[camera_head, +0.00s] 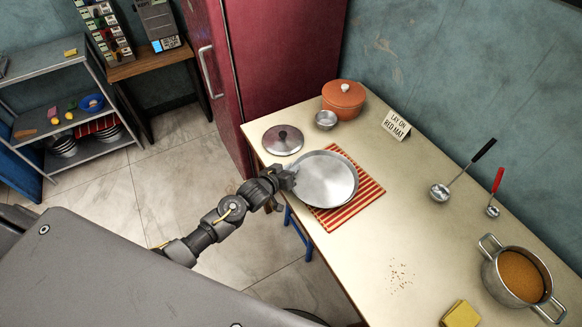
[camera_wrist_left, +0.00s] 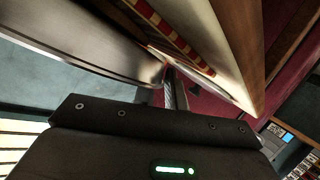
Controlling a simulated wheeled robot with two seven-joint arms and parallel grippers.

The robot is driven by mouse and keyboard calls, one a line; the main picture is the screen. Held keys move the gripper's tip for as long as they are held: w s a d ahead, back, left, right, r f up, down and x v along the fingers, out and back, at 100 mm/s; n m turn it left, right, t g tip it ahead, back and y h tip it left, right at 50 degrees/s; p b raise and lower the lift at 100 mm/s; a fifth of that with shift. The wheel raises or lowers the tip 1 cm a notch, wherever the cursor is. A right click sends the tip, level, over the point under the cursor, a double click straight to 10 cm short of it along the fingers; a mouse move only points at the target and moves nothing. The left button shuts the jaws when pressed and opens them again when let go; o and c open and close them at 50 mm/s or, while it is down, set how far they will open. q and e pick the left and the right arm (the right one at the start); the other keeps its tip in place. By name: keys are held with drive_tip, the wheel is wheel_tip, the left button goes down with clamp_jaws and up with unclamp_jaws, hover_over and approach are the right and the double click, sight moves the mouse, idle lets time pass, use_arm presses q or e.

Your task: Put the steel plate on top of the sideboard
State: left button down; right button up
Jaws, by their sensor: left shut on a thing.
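The steel plate (camera_head: 328,179) is large, round and shiny. It is over the red-and-cream striped mat (camera_head: 357,205) near the front edge of a long cream-topped table (camera_head: 330,240). My left gripper (camera_head: 289,180) is shut on the plate's near-left rim. In the left wrist view the plate (camera_wrist_left: 85,42) fills the upper left, its rim reaching the gripper fingers (camera_wrist_left: 170,88), with the striped mat (camera_wrist_left: 160,22) behind it. I cannot tell whether the plate touches the mat. Which furniture is the sideboard is unclear. My right gripper is out of view.
A lid (camera_head: 283,140), steel cup (camera_head: 326,120), orange pot (camera_head: 343,98) and sign (camera_head: 396,125) stand beyond the plate. Two ladles, a soup pot (camera_head: 518,274) and a yellow sponge (camera_head: 461,314) are at right. A red fridge (camera_head: 280,60), small brown table (camera_head: 150,62) and grey shelf (camera_head: 45,65) stand behind.

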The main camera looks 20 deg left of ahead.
use_arm(q)
drive_tip(key=shift+f, duration=0.1)
drive_tip(key=shift+f, duration=0.1)
drive_tip(key=c, duration=1.4)
unclamp_jaws()
drive_tip(key=shift+c, duration=0.2)
drive_tip(key=shift+f, duration=0.1)
drive_tip(key=shift+f+b, duration=0.15)
drive_tip(key=shift+b, duration=0.4)
drive_tip(key=b+v, duration=0.1)
drive_tip(key=v, duration=1)
drive_tip(key=shift+r, duration=0.25)
drive_tip(key=shift+w+a, duration=0.1)
